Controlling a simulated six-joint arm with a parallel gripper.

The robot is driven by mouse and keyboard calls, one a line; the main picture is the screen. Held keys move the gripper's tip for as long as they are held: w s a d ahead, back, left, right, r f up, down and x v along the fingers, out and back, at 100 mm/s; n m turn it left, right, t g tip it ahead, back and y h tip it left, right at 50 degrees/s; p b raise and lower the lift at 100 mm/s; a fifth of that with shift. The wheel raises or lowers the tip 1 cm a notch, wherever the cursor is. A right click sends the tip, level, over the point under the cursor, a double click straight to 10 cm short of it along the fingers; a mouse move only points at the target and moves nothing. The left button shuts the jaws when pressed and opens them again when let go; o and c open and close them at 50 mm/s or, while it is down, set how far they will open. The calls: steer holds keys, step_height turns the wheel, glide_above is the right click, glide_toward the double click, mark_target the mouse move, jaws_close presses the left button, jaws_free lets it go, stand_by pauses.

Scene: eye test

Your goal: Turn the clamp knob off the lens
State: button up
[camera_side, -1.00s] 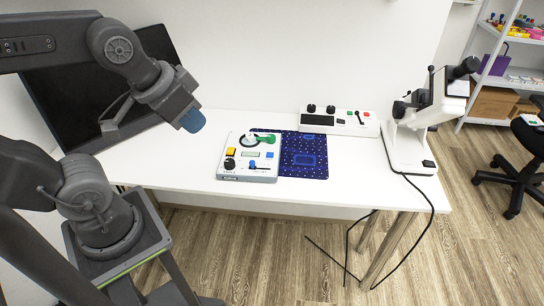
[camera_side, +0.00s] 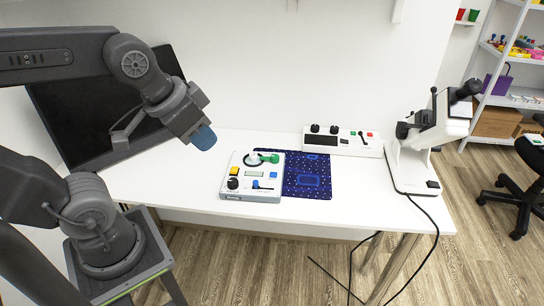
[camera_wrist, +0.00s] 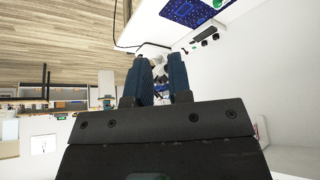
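A white control box (camera_side: 229,189) stands on the table in the side view, with several coloured buttons and dials. On its top edge are a round pale part (camera_side: 254,156) and a green handle (camera_side: 270,158). A white desk instrument (camera_side: 413,164) with a black eyepiece (camera_side: 467,91) and black side knobs (camera_side: 402,130) stands at the right. I cannot tell which part is the clamp knob or the lens. My gripper (camera_side: 204,139) hangs in the air left of and above the control box. In the wrist view its two blue fingers (camera_wrist: 160,82) are apart, with nothing clearly held.
A dark blue patterned mat (camera_side: 318,165) lies beside the control box. A long white box with black knobs (camera_side: 345,147) stands behind it. A dark screen (camera_side: 80,125) stands at the left, behind my arm. A black cable (camera_side: 430,212) hangs over the front edge. The table front right is clear.

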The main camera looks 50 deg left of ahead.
steer(key=o, duration=0.4)
steer(key=w+a, duration=0.1)
steer(key=w, duration=0.2)
steer(key=w+r+m+g, duration=0.1)
steer(key=w, duration=0.2)
steer(key=w+a+m, duration=0.1)
steer(key=w, duration=0.2)
steer(key=shift+a+r, duration=0.25)
steer(key=shift+a, duration=0.1)
steer(key=shift+o, duration=1.4)
steer(key=w+a+f+m+g, duration=0.1)
steer(key=w+a, duration=0.3)
steer(key=w, duration=0.5)
steer(key=shift+w+a+f+m+g, duration=0.15)
steer(key=shift+f+m+g, duration=0.25)
steer(key=shift+f+m, duration=0.45)
steer(key=m+g, duration=0.3)
steer(key=m, duration=0.3)
glide_above(275, 156)
step_height(275, 156, down, 17)
steer(key=shift+n, duration=0.25)
step_height(275, 156, down, 13)
steer(key=shift+f, duration=0.15)
steer(key=shift+c, duration=0.5)
steer(key=c, duration=0.8)
